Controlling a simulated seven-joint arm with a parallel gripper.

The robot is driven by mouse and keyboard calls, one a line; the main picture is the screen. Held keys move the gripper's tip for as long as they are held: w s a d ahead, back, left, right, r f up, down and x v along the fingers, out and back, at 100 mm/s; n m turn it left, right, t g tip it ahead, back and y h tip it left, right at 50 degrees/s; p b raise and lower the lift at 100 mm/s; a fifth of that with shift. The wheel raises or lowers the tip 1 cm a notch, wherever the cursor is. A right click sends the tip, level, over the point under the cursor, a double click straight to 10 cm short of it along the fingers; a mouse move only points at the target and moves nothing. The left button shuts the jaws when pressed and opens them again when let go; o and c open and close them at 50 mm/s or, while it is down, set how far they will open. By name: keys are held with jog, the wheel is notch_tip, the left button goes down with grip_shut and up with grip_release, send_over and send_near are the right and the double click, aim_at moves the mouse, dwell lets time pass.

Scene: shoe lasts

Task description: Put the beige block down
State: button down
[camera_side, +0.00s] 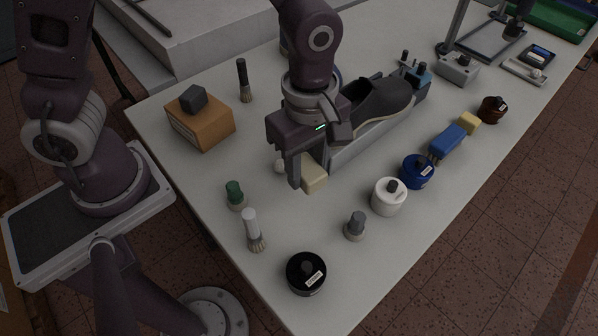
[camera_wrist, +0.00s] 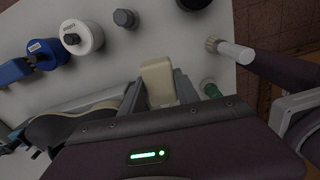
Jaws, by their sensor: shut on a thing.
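The beige block (camera_side: 313,177) is between the fingers of my gripper (camera_side: 305,178), low over the white table. It also shows in the wrist view (camera_wrist: 158,80), upright between the two grey fingers of my gripper (camera_wrist: 160,88). The gripper is shut on it. Part of the block is hidden behind the near finger in the side view. I cannot tell whether its lower end touches the table.
A grey stand with a black shoe (camera_side: 384,103) is just behind the gripper.

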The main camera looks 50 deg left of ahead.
notch_tip(320, 180, up, 12)
jog(key=w+a+n, duration=0.5)
jog(key=w+a, duration=0.3)
jog(key=a, duration=0.1)
jog(key=n, duration=1.4)
send_over(216, 82)
notch_tip(216, 82, down, 21)
jog(key=shift+f, duration=0.1)
jog(key=c, duration=0.9)
grip_release()
